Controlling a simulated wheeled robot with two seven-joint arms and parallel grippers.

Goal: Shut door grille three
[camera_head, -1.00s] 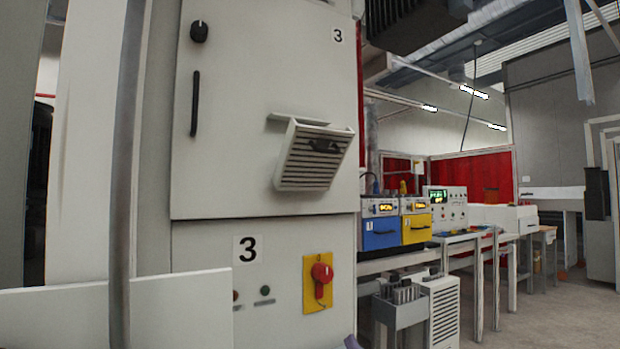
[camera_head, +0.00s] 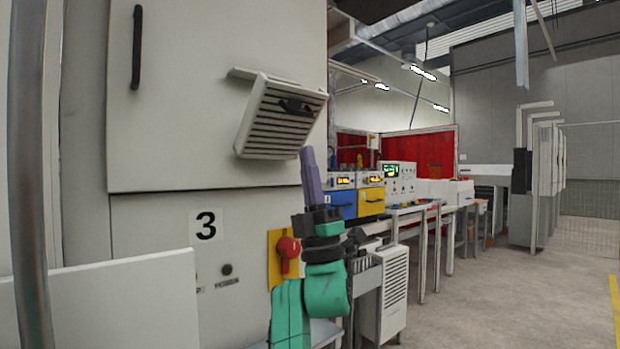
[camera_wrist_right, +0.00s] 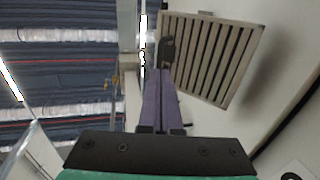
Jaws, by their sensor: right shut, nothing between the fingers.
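The door grille (camera_head: 278,118) is a pale slatted panel with a dark handle, on the front of cabinet three (camera_head: 180,120). It stands tilted out from the door, its top edge away from the surface. My right gripper (camera_head: 308,155) is upright just below and right of the grille, with its purple fingers shut and empty. In the right wrist view the closed fingers (camera_wrist_right: 161,80) point toward the grille (camera_wrist_right: 208,58), and their tips appear near its dark handle (camera_wrist_right: 167,48). I cannot tell whether they touch. My left gripper is not in view.
A red rotary switch (camera_head: 288,248) on a yellow plate sits behind my right arm. A white panel (camera_head: 100,305) and a grey post (camera_head: 30,200) stand at the left front. Benches with blue (camera_head: 341,205) and yellow (camera_head: 371,201) boxes stand to the right. Floor is free at far right.

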